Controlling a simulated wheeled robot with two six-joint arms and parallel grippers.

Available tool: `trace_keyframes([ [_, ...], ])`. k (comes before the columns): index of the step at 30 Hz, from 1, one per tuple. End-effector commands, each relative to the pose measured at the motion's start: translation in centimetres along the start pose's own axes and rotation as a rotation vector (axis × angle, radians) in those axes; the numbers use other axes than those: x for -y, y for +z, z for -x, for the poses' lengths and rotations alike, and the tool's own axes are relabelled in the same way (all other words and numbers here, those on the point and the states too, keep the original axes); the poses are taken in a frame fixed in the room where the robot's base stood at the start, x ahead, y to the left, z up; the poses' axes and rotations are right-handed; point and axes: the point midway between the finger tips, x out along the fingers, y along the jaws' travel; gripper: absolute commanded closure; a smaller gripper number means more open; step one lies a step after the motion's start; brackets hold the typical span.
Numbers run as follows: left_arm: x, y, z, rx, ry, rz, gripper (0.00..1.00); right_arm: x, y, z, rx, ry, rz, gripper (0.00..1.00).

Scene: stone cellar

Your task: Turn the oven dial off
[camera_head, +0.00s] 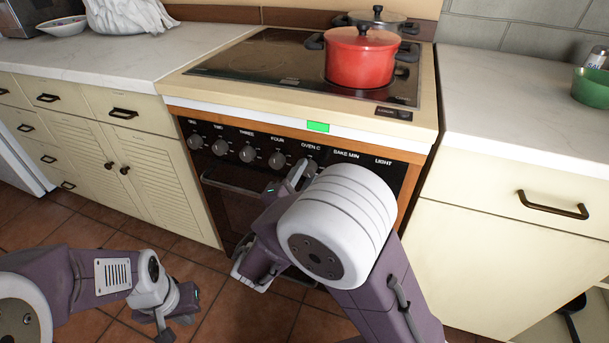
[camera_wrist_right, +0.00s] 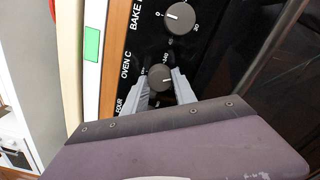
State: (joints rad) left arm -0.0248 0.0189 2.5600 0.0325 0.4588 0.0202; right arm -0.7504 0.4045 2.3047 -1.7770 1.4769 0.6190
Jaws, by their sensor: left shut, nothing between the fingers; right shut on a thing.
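The oven (camera_head: 232,192) has a black front panel with a row of grey dials. The dial labelled OVEN C (camera_wrist_right: 159,76) is round and grey with a light pointer mark. My right gripper (camera_wrist_right: 161,86) is shut on this dial, one finger on each side in the right wrist view. In the head view my right gripper (camera_head: 297,176) reaches the panel below the OVEN C label, and my wrist hides much of that part. My left gripper (camera_head: 163,322) is low at the left over the floor, shut and empty, away from the oven.
The BAKE MIN dial (camera_wrist_right: 180,16) is beside the gripped one. The FOUR dial (camera_head: 277,160) is on its other side. A red pot (camera_head: 358,62) stands on the cooktop. The oven door handle (camera_head: 228,186) juts out below.

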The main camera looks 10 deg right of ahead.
Motion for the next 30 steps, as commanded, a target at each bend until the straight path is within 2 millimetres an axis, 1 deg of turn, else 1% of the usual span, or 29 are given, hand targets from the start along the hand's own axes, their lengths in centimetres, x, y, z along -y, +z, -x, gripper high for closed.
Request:
trace_keyframes([
  [5,0.0,-0.1,0.7,0.000,0.000,0.000,1.00,-0.1,0.1,0.0,0.000,-0.001,0.050,1.00],
  [11,0.0,-0.2,2.3,0.000,0.000,0.000,1.00,-0.3,0.2,0.0,-0.001,-0.001,0.183,1.00],
  [20,-0.1,-0.6,5.5,0.000,0.000,0.000,1.00,-0.4,0.3,0.0,-0.002,-0.001,0.465,1.00],
  [30,-0.2,-1.0,9.4,0.000,0.000,0.000,1.00,-0.4,0.3,0.0,-0.002,-0.002,0.788,1.00],
])
